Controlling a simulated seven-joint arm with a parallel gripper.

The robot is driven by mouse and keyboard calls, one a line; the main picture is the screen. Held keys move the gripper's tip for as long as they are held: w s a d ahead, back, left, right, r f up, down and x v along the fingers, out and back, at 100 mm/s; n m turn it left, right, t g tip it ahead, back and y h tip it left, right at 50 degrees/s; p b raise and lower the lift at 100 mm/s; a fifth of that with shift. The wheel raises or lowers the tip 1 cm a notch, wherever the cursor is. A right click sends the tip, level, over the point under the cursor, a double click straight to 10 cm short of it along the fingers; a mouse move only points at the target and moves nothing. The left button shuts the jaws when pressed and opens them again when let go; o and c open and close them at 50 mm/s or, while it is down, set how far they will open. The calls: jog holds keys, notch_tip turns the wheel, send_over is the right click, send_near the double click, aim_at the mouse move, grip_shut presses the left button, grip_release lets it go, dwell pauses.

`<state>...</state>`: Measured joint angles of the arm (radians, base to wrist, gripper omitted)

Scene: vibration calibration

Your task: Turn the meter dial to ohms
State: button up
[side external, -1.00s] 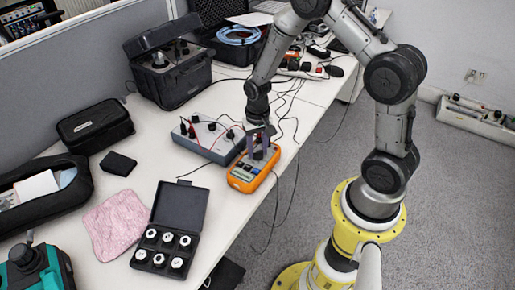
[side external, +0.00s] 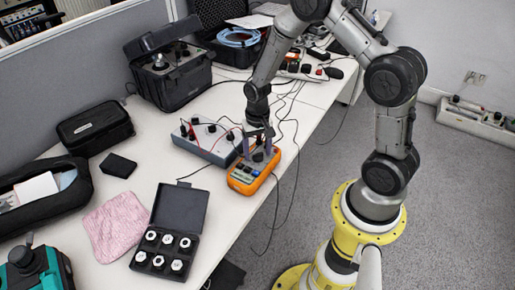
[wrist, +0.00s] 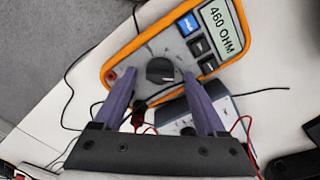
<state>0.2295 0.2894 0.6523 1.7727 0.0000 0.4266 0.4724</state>
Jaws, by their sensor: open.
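The orange-rimmed meter (side external: 254,170) lies on the white table near its right edge. In the wrist view the meter (wrist: 135,50) has a display (wrist: 222,28) that reads "460 OHM". Its round black dial (wrist: 160,70) is in the middle of the grey face. My gripper (wrist: 159,75) is open, with one purple finger on each side of the dial and a visible gap to it on both sides. Nothing is held. In the side view my gripper (side external: 258,140) is over the meter's dial end; the exact height of the fingertips is hard to tell.
A grey-blue box with knobs and leads (side external: 205,140) stands just left of the meter. Black cables run near the table's right edge. An open black case of weights (side external: 165,245), a pink cloth (side external: 117,227) and a large black case (side external: 170,75) are farther off.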

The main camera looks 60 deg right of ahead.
notch_tip(320, 180, up, 14)
dwell(0.5)
jog(key=s+a+r+n+t, duration=0.1)
jog(key=s+a+r+t, duration=0.15)
jog(key=r, duration=0.45)
jog(key=s+a+r+n+t, duration=0.1)
jog(key=s+a+r+t, duration=0.15)
jog(key=r, duration=0.45)
jog(key=s+a+n, duration=0.3)
jog(key=s+n, duration=0.3)
jog(key=s, duration=0.8)
jog(key=shift+a+t, duration=0.15)
jog(key=shift+t, duration=0.15)
